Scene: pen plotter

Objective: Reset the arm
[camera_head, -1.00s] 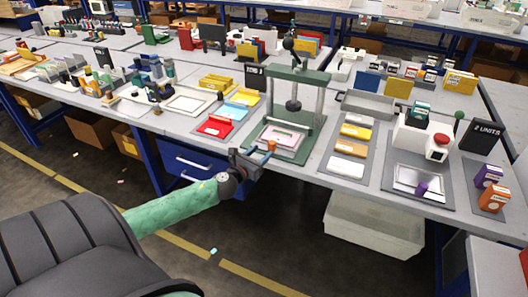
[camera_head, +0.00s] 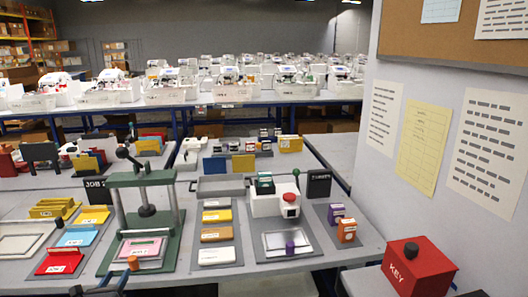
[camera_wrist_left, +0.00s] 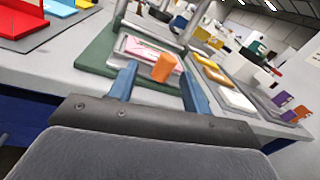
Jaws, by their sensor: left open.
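My left gripper (camera_head: 108,280) is at the bottom left of the head view, by the front edge of the green press (camera_head: 143,215). In the left wrist view its two blue fingers (camera_wrist_left: 160,82) are apart. An orange knob (camera_wrist_left: 163,67) shows between them in the picture; whether they touch it I cannot tell. The knob also shows in the head view (camera_head: 133,263). Behind it a pink card (camera_head: 141,248) lies in a pale frame on the press base. My right gripper is in neither view.
Red (camera_head: 58,262), blue and yellow trays lie left of the press. A grey mat (camera_head: 216,236) with several coloured blocks lies right of it, then a white device (camera_head: 275,203) with a red button. A red KEY box (camera_head: 418,268) stands at the lower right, by a wall with papers.

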